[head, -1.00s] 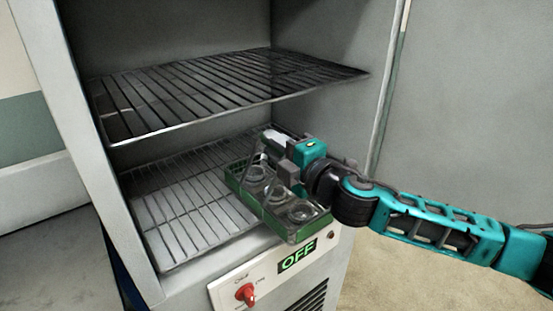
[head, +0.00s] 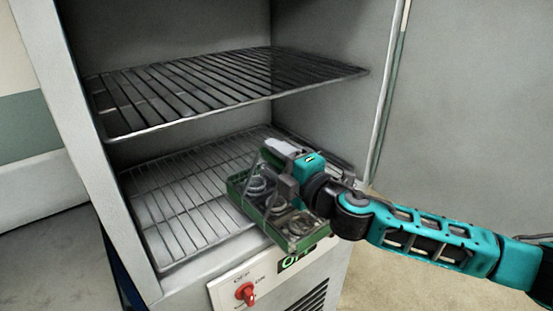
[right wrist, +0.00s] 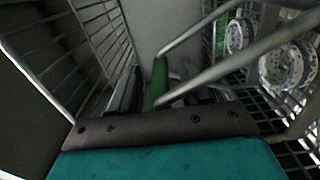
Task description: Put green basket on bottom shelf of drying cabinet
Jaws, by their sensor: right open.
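The green basket (head: 290,243) holds clear round ring-shaped pieces and is at the front right of the drying cabinet's bottom shelf (head: 185,215). Its near end juts out past the shelf's front edge, over the control panel. I cannot tell whether it rests on the shelf. My right gripper (head: 280,168) is open at the basket's handle, above its far side. In the right wrist view the handle's metal bars and green grip (right wrist: 160,80) show close to the jaw, with the rings (right wrist: 285,65) at the right. The left gripper is not in view.
An upper wire shelf (head: 220,85) lies above the bottom shelf. The cabinet's right wall and open door (head: 470,100) are beside my right arm. The panel with a red knob (head: 246,293) is below. The left part of the bottom shelf is clear.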

